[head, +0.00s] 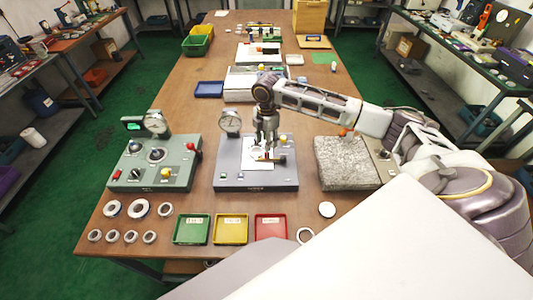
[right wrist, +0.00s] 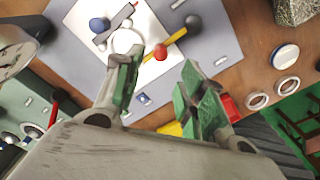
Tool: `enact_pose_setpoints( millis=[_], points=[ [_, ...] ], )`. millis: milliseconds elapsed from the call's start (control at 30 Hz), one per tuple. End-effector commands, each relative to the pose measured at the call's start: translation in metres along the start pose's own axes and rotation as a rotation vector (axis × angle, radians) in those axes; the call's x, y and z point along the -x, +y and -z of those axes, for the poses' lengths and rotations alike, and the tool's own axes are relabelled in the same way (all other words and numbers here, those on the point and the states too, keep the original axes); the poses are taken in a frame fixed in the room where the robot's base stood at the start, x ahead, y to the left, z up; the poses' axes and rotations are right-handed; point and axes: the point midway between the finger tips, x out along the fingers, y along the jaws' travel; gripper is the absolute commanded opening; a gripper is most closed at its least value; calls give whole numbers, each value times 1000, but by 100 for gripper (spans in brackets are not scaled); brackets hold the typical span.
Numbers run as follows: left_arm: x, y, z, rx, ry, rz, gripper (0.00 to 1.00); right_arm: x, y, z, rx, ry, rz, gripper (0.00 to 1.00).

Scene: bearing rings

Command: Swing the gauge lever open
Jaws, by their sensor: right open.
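The grey gauge fixture (head: 228,180) stands mid-table with a round dial (head: 230,121) at its back left and a white plate on its top. In the right wrist view, a yellow lever bar (right wrist: 178,38) with a dark grey knob (right wrist: 193,22) lies over the white plate, with a red ball (right wrist: 160,52) near its other end. My right gripper (head: 267,148) points down over the plate and is open. In the right wrist view its fingertips (right wrist: 162,60) are either side of the red ball; contact cannot be told. My left gripper is out of view.
A green control box (head: 155,175) with a dial stands left, a grey stone block (head: 345,162) right. Green (head: 192,243), yellow (head: 231,243) and red (head: 270,241) trays lie in front. Several bearing rings (head: 138,208) lie front left. Bare wood separates the fixture from its neighbours.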

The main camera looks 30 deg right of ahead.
Motion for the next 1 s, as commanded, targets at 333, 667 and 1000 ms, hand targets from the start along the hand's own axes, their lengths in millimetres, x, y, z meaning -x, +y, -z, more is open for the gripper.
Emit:
enact_pose_setpoints(
  millis=[333,667,1000],
  points=[
    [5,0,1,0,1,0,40,-46,0,0,0,1,2,40],
    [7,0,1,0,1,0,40,-76,0,0,0,0,1,40],
    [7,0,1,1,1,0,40,-80,0,0,0,0,0,40]
  ],
)
